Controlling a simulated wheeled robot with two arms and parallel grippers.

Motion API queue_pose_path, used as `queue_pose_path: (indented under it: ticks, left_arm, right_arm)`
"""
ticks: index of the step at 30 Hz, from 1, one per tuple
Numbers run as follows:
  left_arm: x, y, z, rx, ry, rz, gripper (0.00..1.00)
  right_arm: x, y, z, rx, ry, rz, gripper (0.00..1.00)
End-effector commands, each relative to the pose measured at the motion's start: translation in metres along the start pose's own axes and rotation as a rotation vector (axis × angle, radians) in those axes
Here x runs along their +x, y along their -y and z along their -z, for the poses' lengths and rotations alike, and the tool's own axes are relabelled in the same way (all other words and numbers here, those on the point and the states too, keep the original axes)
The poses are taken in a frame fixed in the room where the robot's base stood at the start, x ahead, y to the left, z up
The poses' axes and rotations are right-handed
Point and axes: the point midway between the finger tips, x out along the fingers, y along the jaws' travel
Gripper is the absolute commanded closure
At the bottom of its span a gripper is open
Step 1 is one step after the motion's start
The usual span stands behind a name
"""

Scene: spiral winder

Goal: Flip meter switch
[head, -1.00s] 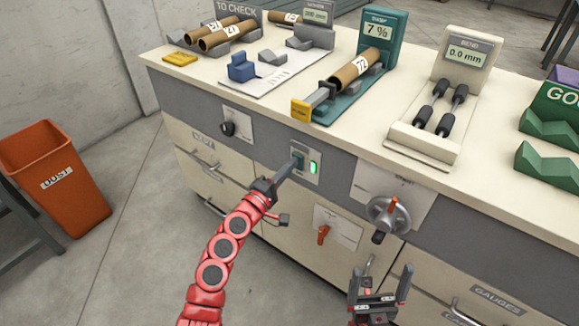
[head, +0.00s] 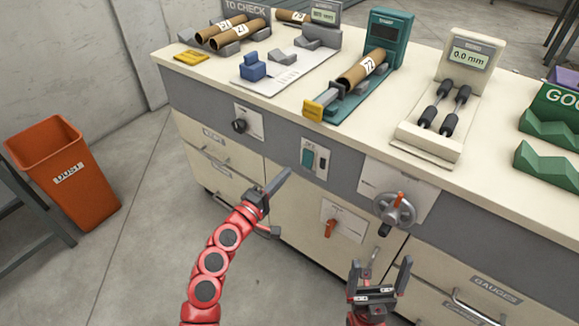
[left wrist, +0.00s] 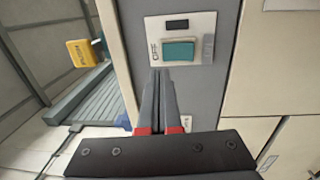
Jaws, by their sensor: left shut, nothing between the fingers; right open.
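The meter switch is a teal rocker (head: 308,158) on a white plate on the cabinet's grey front band. Its small window beside the rocker is dark. In the left wrist view the teal rocker (left wrist: 179,51) sits beside the word OFF, just beyond my fingertips. My left gripper (head: 286,172) is shut and empty, apart from the switch, to its lower left; its fingers (left wrist: 158,75) also show in the left wrist view. The teal meter (head: 390,35) above has a dark display. My right gripper (head: 382,272) is open and empty, low in front of the drawers.
A tube marked 72 (head: 362,68) lies on the teal stand. An orange dust bin (head: 68,178) stands on the floor at left.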

Motion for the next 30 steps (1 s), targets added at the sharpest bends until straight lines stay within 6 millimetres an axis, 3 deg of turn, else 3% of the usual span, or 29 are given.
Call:
queue_pose_path:
  ticks: [4, 10, 30]
  left_arm:
    - [-0.03, -0.006, 0.002, 0.0, -0.006, -0.001, 1.0]
    - [-0.054, -0.011, 0.002, -0.001, -0.005, -0.002, 1.0]
    - [-0.06, -0.012, 0.002, 0.002, -0.008, -0.001, 1.0]
  right_arm:
    - [0.002, 0.0, 0.0, 0.0, 0.0, 0.0, 0.04]
    - [0.002, 0.0, 0.0, 0.0, 0.0, 0.0, 0.04]
    - [0.002, 0.0, 0.0, 0.0, 0.0, 0.0, 0.04]
